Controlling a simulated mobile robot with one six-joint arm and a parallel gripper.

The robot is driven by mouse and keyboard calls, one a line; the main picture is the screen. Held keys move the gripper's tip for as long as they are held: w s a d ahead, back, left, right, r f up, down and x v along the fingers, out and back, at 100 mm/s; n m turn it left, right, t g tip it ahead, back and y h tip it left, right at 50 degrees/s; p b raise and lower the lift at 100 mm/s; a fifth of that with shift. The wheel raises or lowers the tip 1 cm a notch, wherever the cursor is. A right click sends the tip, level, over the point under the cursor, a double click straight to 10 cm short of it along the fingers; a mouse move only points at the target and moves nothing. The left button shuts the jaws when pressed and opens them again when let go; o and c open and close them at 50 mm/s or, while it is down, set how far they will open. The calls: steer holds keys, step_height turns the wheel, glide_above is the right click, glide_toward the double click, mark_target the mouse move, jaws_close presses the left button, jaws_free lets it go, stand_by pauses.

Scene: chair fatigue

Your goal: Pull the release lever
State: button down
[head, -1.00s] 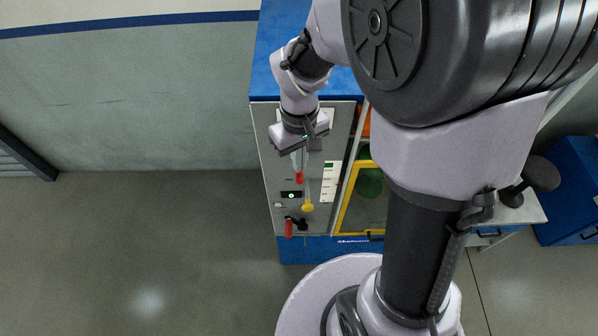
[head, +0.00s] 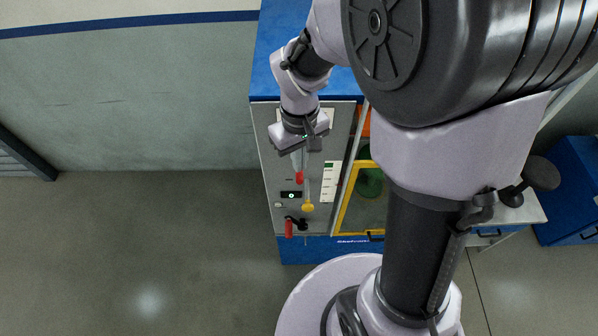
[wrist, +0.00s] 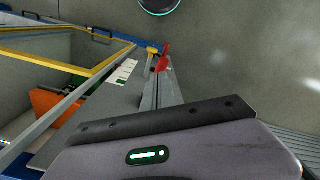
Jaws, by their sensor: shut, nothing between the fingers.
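The panel (head: 268,150) of a blue-topped cabinet carries several controls. A red-tipped lever (head: 299,178) points down just below my gripper; a yellow-ended lever (head: 307,206) hangs lower, and a red-handled crank (head: 289,228) sits near the bottom. I cannot tell which one is the release lever. My gripper (head: 305,147) is shut and empty, close to the panel above the red tip. Its body hides the top of the levers, and contact cannot be told. In the wrist view, a red handle (wrist: 163,57) and a yellow end (wrist: 152,50) show beyond the dark gripper edge (wrist: 160,121).
A small black display (head: 291,195) and a white label strip (head: 329,181) are on the panel. To the right is a yellow-framed opening (head: 345,205) with a green object (head: 369,182) inside. The floor (head: 150,240) to the left is clear.

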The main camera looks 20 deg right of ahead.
mark_target(299, 177)
steer(key=shift+f+b, duration=2.9)
steer(key=shift+f, duration=0.4)
steer(key=r+p, duration=0.2)
steer(key=r, duration=0.1)
steer(key=s+r+p, duration=0.1)
steer(key=r+p, duration=0.2)
steer(key=s+r+p, duration=0.1)
steer(key=r+p, duration=0.1)
steer(key=r, duration=0.1)
steer(key=shift+a+r, duration=0.25)
steer(key=shift+a, duration=0.05)
steer(key=shift+f, duration=0.15)
steer(key=s+a+r+m+t+y, duration=0.1)
steer(key=s+a+r+m+t, duration=0.2)
steer(key=r, duration=0.6)
steer(key=s+r+m+t+y, duration=0.1)
steer(key=s+r+m+t, duration=0.3)
steer(key=r, duration=0.4)
steer(key=s+f+b, duration=0.2)
steer(key=f+b, duration=1.6)
steer(key=f, duration=0.1)
steer(key=s+f+g+b, duration=0.1)
steer(key=f+b, duration=1.6)
steer(key=f, duration=0.2)
steer(key=shift+s+a+f+b, duration=0.15)
steer(key=shift+s+f+b, duration=0.1)
steer(key=shift+s+b, duration=0.15)
